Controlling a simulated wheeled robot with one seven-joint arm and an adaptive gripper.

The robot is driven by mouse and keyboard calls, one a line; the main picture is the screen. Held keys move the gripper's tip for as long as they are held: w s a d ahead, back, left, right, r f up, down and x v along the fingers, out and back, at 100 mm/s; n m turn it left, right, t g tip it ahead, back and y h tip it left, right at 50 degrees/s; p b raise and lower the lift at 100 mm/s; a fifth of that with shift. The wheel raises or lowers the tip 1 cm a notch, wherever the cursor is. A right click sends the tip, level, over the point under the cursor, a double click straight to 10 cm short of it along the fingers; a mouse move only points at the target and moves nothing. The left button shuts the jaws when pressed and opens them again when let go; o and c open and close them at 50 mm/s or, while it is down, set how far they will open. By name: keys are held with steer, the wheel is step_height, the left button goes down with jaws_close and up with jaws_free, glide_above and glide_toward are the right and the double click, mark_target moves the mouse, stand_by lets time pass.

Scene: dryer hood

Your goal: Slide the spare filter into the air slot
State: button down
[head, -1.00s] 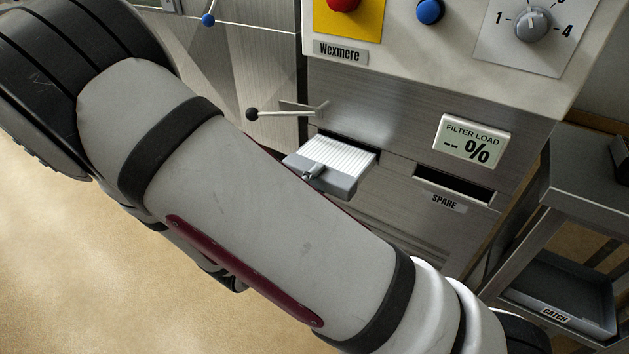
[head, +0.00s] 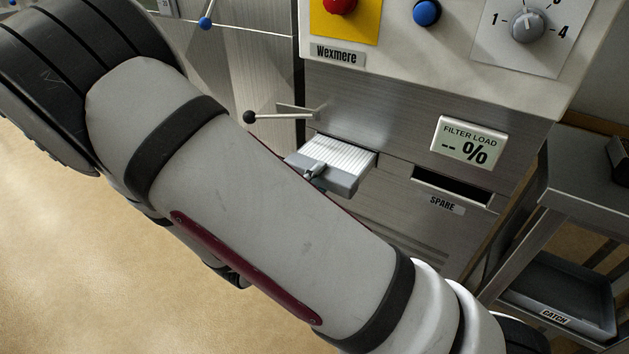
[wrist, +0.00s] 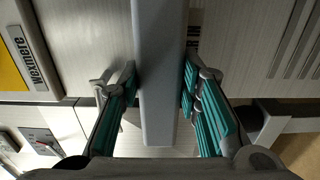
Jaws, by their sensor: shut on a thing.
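The spare filter (head: 343,158) has a white pleated top and a grey frame. In the head view it juts out of the air slot (head: 312,137) in the steel front. Its far edge is at the slot; how deep it sits inside is hidden. The wrist view shows the filter edge-on as a grey bar (wrist: 160,120). My gripper (wrist: 160,80) is shut on the filter, with teal pads on both sides. In the head view a small grey fingertip appears on the filter's top near its front edge, and my arm covers most of the gripper.
The slot labelled SPARE (head: 452,187) is dark and empty to the right. A ball-ended lever (head: 280,115) sticks out just above the filter. The filter load display (head: 468,143) reads "-- %". A cart with a CATCH tray (head: 590,300) stands at the right.

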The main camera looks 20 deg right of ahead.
mark_target(338, 157)
steer(key=shift+b+x, duration=1.05)
steer(key=shift+x, duration=3.75)
steer(key=c, duration=1.1)
jaws_free()
steer(key=v, duration=1.2)
